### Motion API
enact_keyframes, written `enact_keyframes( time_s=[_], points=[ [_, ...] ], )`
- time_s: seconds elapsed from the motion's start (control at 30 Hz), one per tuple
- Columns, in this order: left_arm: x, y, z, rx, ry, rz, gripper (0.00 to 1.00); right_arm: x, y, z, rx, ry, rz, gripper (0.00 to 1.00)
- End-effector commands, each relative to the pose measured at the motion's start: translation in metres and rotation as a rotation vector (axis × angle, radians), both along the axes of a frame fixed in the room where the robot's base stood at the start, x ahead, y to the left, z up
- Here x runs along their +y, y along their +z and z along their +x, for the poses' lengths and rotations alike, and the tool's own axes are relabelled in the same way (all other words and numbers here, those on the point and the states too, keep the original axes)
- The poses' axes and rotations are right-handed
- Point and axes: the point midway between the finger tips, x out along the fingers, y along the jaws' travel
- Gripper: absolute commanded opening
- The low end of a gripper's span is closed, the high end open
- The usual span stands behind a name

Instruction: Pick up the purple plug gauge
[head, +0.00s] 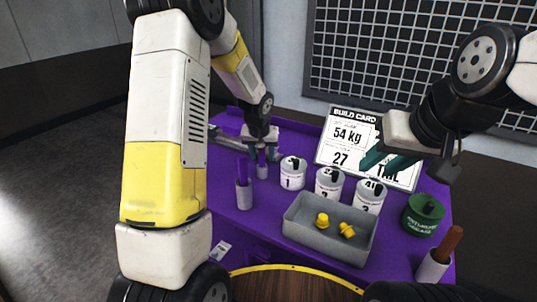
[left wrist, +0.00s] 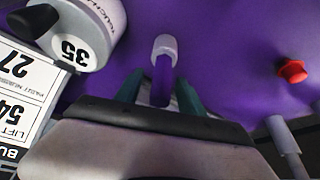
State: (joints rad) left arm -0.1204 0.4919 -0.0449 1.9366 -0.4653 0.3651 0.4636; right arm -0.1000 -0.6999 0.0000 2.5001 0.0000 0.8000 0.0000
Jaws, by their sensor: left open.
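A purple plug gauge (left wrist: 162,82) stands in a pale grey sleeve (left wrist: 164,46), seen in the left wrist view between the two teal fingers of my left gripper (left wrist: 160,92). The fingers are apart, one on each side of the purple handle, and I cannot tell whether either touches it. In the head view my left gripper (head: 262,150) is right above the grey sleeve (head: 262,170). Nearer to me, a second purple handle (head: 242,169) stands in another grey sleeve (head: 244,196). My right gripper (head: 388,159) hangs in front of the card, its teal fingers apart and empty.
White numbered castings (head: 293,174) stand right of my left gripper. A grey tray (head: 304,238) holds yellow pieces. A green tin (head: 423,214) and a brown-handled item (head: 441,252) stand at right. A build card (head: 345,137) is behind. A red knob (left wrist: 292,70) shows in the wrist view.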

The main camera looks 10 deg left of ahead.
Motion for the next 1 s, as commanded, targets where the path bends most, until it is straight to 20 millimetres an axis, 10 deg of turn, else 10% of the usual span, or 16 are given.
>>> enact_keyframes(
  time_s=[0.07, 0.3, 0.67, 1.0],
  points=[
    [0.000, 0.000, 0.000, 0.000, 0.000, 0.000, 0.46, 0.000, 0.000, 0.000, 0.000, 0.000, 0.000, 0.36],
    [0.000, 0.000, 0.000, 0.000, 0.000, 0.000, 0.00, 0.000, 0.000, 0.000, 0.000, 0.000, 0.000, 0.36],
    [0.000, 0.006, 0.001, -0.003, 0.001, -0.001, 0.00, 0.000, 0.000, 0.000, 0.000, 0.000, 0.000, 0.36],
    [-0.001, 0.068, 0.001, -0.005, 0.001, -0.002, 0.00, 0.000, 0.000, 0.000, 0.000, 0.000, 0.000, 0.36]
  ],
)
